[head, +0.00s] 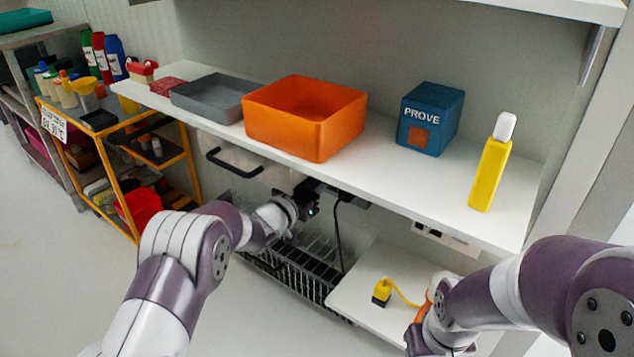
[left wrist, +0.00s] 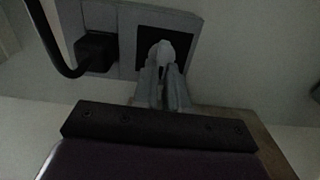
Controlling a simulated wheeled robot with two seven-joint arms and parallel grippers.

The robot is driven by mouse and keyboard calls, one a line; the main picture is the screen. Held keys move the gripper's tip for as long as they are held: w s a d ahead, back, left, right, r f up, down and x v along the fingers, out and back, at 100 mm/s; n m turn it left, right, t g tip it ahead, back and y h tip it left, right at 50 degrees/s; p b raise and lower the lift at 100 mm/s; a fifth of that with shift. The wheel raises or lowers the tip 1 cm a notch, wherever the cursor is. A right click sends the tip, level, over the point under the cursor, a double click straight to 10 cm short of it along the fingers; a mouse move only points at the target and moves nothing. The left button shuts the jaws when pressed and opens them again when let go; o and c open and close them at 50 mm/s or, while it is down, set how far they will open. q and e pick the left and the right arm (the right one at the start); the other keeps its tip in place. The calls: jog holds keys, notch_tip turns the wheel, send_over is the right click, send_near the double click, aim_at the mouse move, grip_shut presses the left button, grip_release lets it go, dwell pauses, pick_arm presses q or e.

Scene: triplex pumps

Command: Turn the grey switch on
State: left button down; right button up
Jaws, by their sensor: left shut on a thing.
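The grey switch (left wrist: 163,53) is a pale grey lever on a black square in a grey wall panel (left wrist: 128,45), in the left wrist view. My left gripper (left wrist: 163,78) has its two fingers closed on it from below. In the head view my left gripper (head: 308,200) is under the front edge of the white shelf, and the switch cannot be made out there. The lever's exact tilt is hard to tell in the dim light. My right gripper is at the lower right of the head view; its fingers are hidden or unclear.
A black plug (left wrist: 95,52) with a cable is left of the switch. An orange bin (head: 305,115), grey tray (head: 212,97), blue box (head: 430,117) and yellow bottle (head: 491,175) stand on the shelf (head: 370,160) above. A black wire rack (head: 295,275) is below.

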pick_arm(q)
jog(key=m+b, duration=0.2)
jog(key=m, duration=0.3)
jog(key=f+m+b, duration=0.1)
jog(key=m+b, duration=0.1)
jog(key=m, duration=0.4)
jog(key=d+m+b, duration=0.1)
jog(key=m+b, duration=0.1)
jog(key=m, duration=0.4)
jog(key=shift+s+f, duration=0.2)
jog(key=shift+s, duration=0.15)
jog(key=shift+m, duration=0.4)
jog(key=c, duration=1.2)
grip_release()
jog(key=shift+o, duration=0.2)
jog(key=shift+r, duration=0.1)
